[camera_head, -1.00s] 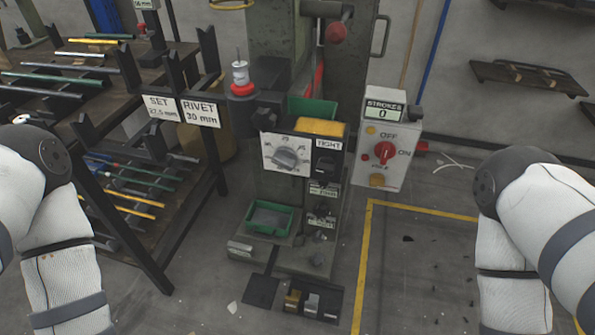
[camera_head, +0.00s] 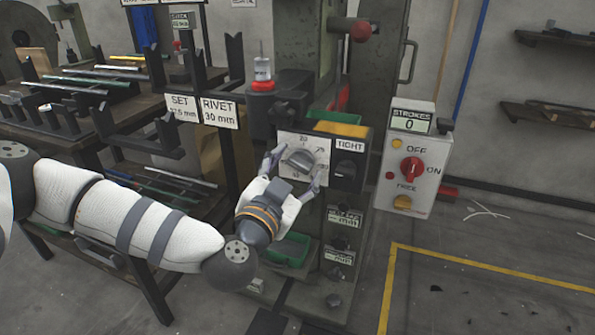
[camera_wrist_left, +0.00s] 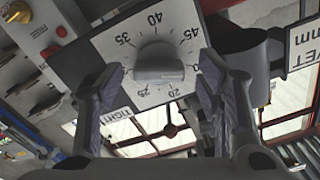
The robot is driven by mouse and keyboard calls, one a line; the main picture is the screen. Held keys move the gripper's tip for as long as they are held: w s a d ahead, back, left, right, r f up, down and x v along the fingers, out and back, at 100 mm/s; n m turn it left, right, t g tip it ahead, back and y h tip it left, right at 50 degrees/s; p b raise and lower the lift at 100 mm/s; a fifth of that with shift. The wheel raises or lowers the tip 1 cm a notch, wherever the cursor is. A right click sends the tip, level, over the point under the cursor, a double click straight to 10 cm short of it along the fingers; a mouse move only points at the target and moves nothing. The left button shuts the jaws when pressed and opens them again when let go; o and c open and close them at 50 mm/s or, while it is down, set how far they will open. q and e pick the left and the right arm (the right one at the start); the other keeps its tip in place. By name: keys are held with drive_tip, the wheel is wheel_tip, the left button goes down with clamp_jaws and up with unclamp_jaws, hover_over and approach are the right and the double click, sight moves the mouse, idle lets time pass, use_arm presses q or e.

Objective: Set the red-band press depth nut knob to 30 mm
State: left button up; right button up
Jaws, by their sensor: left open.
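The grey depth knob (camera_head: 300,160) sits on a white dial plate (camera_head: 318,146) on the press front, beside a TIGHT label. In the left wrist view the knob (camera_wrist_left: 158,64) shows with dial numbers 20, 35, 40 and 45 around it. I cannot tell which mark it points to. My right gripper is out of view.
A white control box (camera_head: 405,160) reading STROKES 0, with a red knob, stands right of the dial. Signs (camera_head: 202,109) reading SET 27.5 mm and RIVET 30 mm hang at left. A rod rack (camera_head: 100,85) is farther left.

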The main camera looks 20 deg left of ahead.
use_arm(q)
drive_tip(key=shift+w, duration=0.35)
drive_tip(key=shift+c, duration=0.2)
